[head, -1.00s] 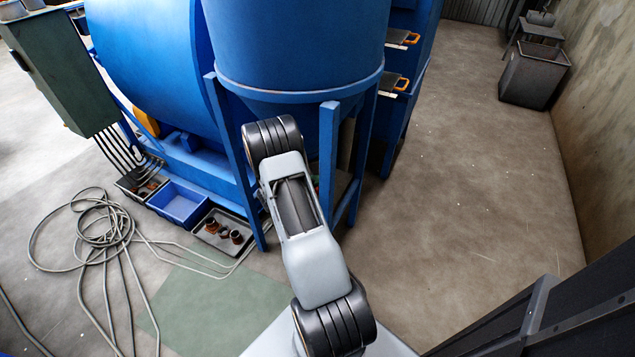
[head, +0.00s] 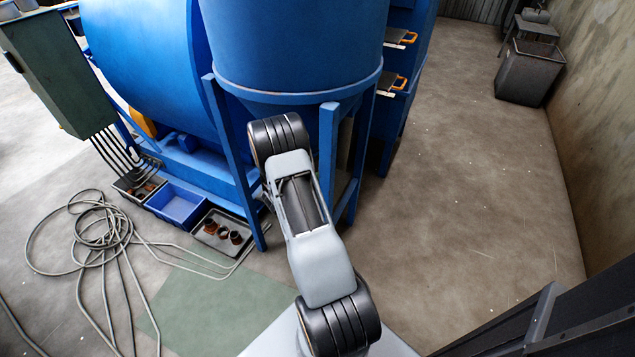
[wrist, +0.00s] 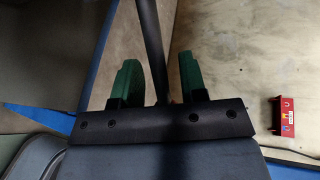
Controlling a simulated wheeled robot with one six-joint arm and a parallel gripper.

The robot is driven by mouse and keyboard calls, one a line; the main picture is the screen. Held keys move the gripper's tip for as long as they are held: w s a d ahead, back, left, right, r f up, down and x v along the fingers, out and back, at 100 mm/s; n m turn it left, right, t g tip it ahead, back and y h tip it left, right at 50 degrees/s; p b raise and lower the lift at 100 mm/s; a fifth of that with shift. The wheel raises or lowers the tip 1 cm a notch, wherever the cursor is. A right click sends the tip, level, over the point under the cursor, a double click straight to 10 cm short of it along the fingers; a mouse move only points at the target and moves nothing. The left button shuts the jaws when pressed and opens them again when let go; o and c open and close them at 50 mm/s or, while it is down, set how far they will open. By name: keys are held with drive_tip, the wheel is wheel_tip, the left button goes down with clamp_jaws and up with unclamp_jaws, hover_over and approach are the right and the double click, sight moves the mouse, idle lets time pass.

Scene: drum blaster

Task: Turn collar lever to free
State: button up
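In the wrist view my gripper (wrist: 157,80) shows two green fingers standing apart, so it is open. A dark, slim bar (wrist: 151,40) runs up between them, with a gap visible on each side. I cannot tell whether this bar is the collar lever. In the head view the blue hopper (head: 292,45) stands on blue legs, and my arm reaches in under its cone. The arm hides my gripper there, and no collar lever can be made out in that view.
A small red labelled block (wrist: 284,115) is at the right of the wrist view. Blue hopper legs (head: 327,150) stand close to my arm. A blue bin (head: 177,205), a grey tray (head: 205,247) and coiled hose (head: 95,232) lie on the left floor.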

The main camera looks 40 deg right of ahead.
drive_tip(key=p+v, duration=0.2)
drive_tip(key=v, duration=1.1)
drive_tip(key=shift+a+r+p, duration=0.15)
drive_tip(key=shift+a+p, duration=0.2)
drive_tip(key=shift+p, duration=0.05)
